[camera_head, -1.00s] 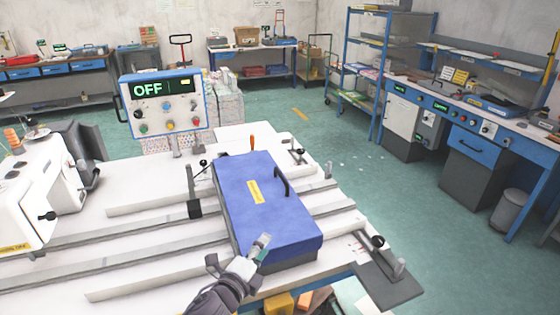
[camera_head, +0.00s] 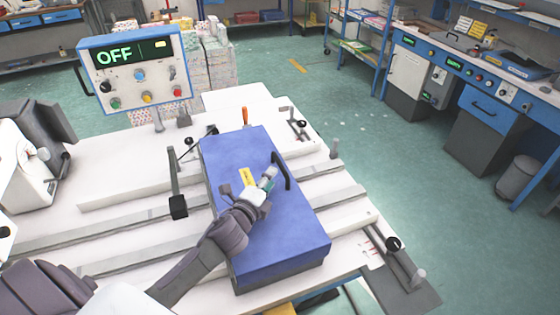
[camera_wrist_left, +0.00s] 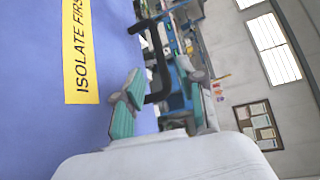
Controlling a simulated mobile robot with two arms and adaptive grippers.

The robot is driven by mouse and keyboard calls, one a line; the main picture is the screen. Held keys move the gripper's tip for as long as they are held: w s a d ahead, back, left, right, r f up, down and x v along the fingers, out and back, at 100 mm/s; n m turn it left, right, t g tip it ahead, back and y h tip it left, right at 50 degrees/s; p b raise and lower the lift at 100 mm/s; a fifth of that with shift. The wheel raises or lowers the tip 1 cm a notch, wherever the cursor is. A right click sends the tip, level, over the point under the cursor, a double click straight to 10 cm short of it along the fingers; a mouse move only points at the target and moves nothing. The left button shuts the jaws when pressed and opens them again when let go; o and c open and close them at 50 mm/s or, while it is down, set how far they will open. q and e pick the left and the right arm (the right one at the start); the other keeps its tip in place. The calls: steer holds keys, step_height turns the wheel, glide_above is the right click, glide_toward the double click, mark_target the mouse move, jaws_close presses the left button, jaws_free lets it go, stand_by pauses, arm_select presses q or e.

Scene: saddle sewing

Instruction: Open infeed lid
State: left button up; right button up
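The blue infeed lid (camera_head: 285,222) lies shut on the white machine table. It has a black bar handle (camera_head: 284,170) on its right side and a yellow label (camera_head: 247,178). My left gripper (camera_head: 271,178) reaches over the lid from the left, its fingertips close to the handle. In the left wrist view the lid (camera_wrist_left: 35,90), its label reading "ISOLATE FIRST" (camera_wrist_left: 78,50) and the handle (camera_wrist_left: 157,60) show. There the left gripper's (camera_wrist_left: 160,92) teal-padded fingers stand apart, with the handle between or just beyond them; contact is unclear. My right gripper is out of view.
A control box (camera_head: 137,73) behind the lid reads OFF. An orange-handled tool (camera_head: 245,115) and a clamp post (camera_head: 178,205) stand near the lid. Long rails (camera_head: 110,232) cross the table. A white sewing machine (camera_head: 25,165) is at left. Open floor lies right.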

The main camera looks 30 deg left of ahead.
mark_target(280, 163)
arm_select(q)
steer(key=w, duration=0.5)
steer(key=w+f+p, duration=0.1)
steer(key=w, duration=0.1)
steer(key=shift+w+a, duration=0.2)
steer(key=shift+a, duration=0.1)
steer(key=shift+w+f, duration=0.1)
steer(key=shift+w, duration=0.2)
steer(key=shift+c, duration=0.2)
jaws_close()
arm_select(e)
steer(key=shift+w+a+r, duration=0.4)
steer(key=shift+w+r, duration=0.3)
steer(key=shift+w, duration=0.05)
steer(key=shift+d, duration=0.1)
